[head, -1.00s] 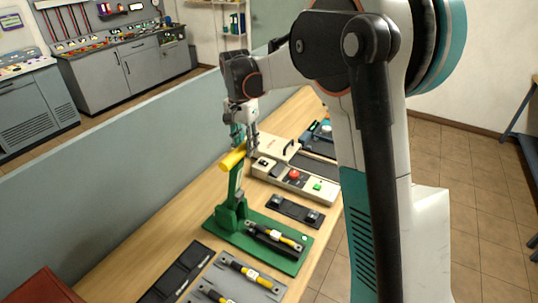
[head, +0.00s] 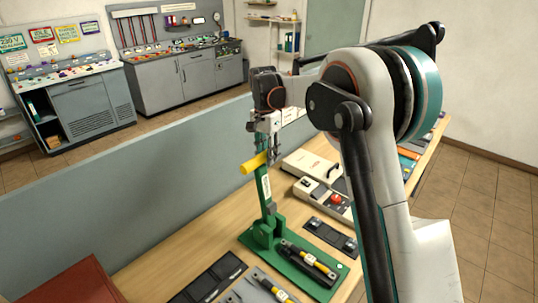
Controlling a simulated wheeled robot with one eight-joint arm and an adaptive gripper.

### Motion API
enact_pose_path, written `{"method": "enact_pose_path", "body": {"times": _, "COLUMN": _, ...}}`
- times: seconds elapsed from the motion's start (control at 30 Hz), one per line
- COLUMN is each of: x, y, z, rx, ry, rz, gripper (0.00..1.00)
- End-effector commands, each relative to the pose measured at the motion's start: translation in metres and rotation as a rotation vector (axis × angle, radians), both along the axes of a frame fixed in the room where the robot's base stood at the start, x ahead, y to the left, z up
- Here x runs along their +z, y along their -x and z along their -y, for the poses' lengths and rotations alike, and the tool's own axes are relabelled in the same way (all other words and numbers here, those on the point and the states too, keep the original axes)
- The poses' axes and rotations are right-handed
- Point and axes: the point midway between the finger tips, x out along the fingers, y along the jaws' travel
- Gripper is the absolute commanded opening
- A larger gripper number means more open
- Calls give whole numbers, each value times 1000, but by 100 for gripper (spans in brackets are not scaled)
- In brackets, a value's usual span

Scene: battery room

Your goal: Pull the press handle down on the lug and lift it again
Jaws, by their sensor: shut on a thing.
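The green press (head: 264,232) stands on the wooden bench, its lever rising almost upright. The yellow handle (head: 253,163) crosses the top of the lever. My gripper (head: 270,152) comes down from above and is shut on the handle near its right end; the left part of the handle sticks out free. A black and yellow cable piece (head: 307,257) lies on the green base at the foot of the press. The lug itself is too small to make out.
A grey tray (head: 247,292) with more cable pieces and a black tray (head: 207,279) lie in front. A dark block (head: 330,236) and a pale device with a red button (head: 335,199) stand right of the press. A grey partition (head: 150,190) runs along the bench's left side.

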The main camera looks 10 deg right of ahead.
Motion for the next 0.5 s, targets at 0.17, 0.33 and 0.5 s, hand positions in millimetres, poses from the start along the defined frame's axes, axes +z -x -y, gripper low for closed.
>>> {"method": "enact_pose_path", "body": {"times": 0.17, "x": 1, "y": -3, "z": -1, "rx": 2, "ry": -2, "rz": 9, "gripper": 0}}
{"method": "enact_pose_path", "body": {"times": 0.33, "x": 0, "y": -2, "z": -1, "rx": 2, "ry": -1, "rz": 6, "gripper": 48}}
{"method": "enact_pose_path", "body": {"times": 0.5, "x": 0, "y": -2, "z": 0, "rx": 1, "ry": 0, "rz": 5, "gripper": 48}}
